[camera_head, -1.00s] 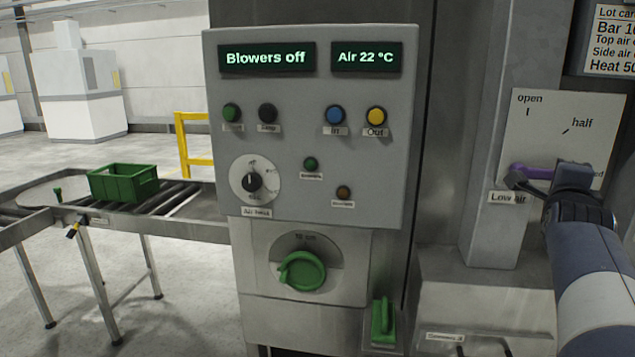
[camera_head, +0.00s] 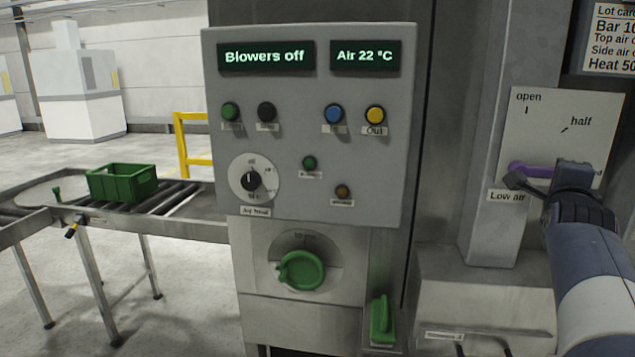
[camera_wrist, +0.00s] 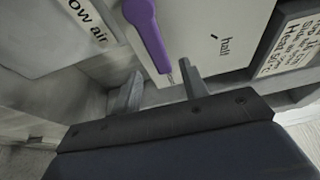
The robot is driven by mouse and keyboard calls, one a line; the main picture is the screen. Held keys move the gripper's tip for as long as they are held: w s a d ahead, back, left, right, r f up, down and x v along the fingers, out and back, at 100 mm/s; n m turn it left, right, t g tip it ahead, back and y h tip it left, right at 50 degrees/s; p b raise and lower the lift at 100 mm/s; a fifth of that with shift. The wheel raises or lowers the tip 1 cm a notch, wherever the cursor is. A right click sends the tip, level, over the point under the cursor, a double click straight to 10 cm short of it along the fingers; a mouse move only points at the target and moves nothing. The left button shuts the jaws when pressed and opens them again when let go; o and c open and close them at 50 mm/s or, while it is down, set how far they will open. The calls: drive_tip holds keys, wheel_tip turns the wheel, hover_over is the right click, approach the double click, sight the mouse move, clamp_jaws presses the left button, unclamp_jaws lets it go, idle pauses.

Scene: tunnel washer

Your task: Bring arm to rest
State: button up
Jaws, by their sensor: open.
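My gripper (camera_head: 513,181) is at the right of the head view, in front of the low air panel. In the wrist view my gripper (camera_wrist: 158,84) is open, its two fingers apart with nothing held between them. A purple lever (camera_head: 528,169) lies about level across the low air plate (camera_head: 552,113), partly hidden by my gripper in the head view. In the wrist view the purple lever (camera_wrist: 148,35) ends just beyond the fingertips; I cannot tell whether they touch.
A grey control box (camera_head: 308,140) reads "Blowers off" and "Air 22 °C". Below it are a green rotary handle (camera_head: 301,270) and a green lever (camera_head: 382,319). A green crate (camera_head: 122,184) stands on the roller conveyor (camera_head: 180,200) at left. A lot card (camera_head: 612,40) hangs upper right.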

drive_tip(key=shift+n, duration=0.9)
drive_tip(key=shift+w+d+r+p, duration=0.3)
drive_tip(key=shift+w+d+p, duration=0.2)
drive_tip(key=shift+w, duration=0.3)
drive_tip(key=shift+w+d+r+p, duration=0.25)
drive_tip(key=shift+w+d+p, duration=0.1)
drive_tip(key=shift+w+d, duration=0.35)
drive_tip(key=shift+w+a, duration=0.1)
drive_tip(key=shift+a, duration=0.05)
